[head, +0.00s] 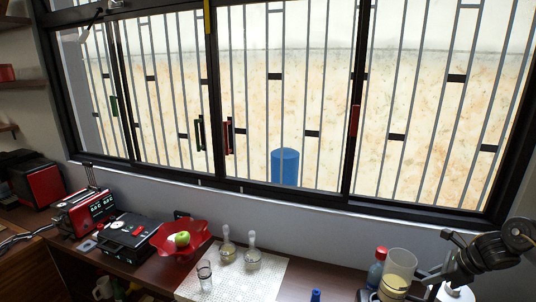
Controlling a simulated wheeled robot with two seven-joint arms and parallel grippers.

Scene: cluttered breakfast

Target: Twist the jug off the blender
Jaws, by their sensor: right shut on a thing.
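The blender jug (399,268) is a clear, cylindrical container at the lower right of the head view, with something pale yellow inside or behind its wall. It looks upright. My right gripper (424,279) reaches in from the right and is shut on the jug's right side, low down. The exact finger contact is small and dark. The blender base under the jug is cut off by the bottom edge, so I cannot tell how the two join. My left gripper is not in view.
A red-capped bottle (377,268) stands close left of the jug. A white object (457,284) is under my right arm. Glass bottles (252,252), a glass (205,274) and a red bowl (163,241) with a green apple (182,239) stand farther left. The window is behind.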

